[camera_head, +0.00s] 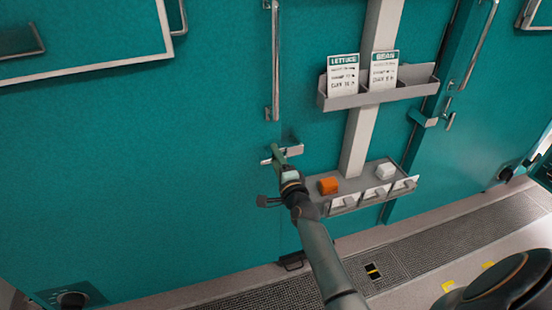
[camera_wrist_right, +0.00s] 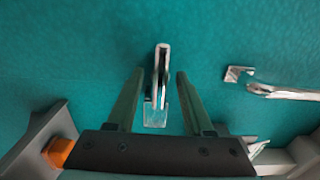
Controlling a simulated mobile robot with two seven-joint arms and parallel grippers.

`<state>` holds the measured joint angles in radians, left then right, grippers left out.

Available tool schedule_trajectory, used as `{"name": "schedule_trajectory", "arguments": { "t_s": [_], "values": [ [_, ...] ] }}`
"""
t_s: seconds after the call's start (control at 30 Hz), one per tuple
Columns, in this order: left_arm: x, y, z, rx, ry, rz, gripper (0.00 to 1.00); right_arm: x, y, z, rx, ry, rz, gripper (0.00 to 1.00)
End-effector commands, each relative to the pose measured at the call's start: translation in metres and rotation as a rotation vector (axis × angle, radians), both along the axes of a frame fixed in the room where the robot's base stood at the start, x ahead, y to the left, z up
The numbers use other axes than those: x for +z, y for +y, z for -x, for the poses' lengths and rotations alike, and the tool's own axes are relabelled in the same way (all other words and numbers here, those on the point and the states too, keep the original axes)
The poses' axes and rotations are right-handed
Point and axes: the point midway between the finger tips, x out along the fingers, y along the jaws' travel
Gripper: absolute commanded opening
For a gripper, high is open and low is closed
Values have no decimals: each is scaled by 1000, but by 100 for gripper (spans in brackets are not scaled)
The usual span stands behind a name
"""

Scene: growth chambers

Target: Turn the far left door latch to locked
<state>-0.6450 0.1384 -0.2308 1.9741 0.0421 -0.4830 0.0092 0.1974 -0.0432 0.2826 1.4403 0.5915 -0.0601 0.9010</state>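The left door latch (camera_head: 266,161) is a small shiny metal lever on the teal chamber front, below the long vertical door handle (camera_head: 275,62). Its bracket (camera_head: 294,150) shows just right of the gripper. My right gripper (camera_head: 279,152) reaches up to it and hides part of it. In the right wrist view, the latch lever (camera_wrist_right: 161,75) stands between the two fingers of my right gripper (camera_wrist_right: 160,73). The fingers are open, with a visible gap on each side of the lever. My left gripper is not in view.
A shelf (camera_head: 345,200) with an orange block (camera_head: 328,185) and a white block (camera_head: 386,171) is right of my gripper. A card holder (camera_head: 375,98) hangs above. Another latch (camera_head: 423,118) is on the right door.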

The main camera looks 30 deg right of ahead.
Motion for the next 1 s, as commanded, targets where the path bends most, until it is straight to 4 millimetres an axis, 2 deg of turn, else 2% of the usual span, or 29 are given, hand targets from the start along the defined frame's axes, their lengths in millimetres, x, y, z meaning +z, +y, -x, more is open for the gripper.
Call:
{"name": "schedule_trajectory", "arguments": {
  "t_s": [0.3, 0.47, 0.8, 1.0],
  "values": [
    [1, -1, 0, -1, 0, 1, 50, 0, 0, 1, 0, 1, 1, 57],
    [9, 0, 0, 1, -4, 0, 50, 1, 3, 14, 0, 3, 1, 57],
    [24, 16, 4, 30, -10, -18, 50, 2, 18, 75, 1, 5, 0, 57],
    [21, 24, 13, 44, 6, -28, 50, 1, 25, 105, 1, 3, 1, 57]
  ]
}}
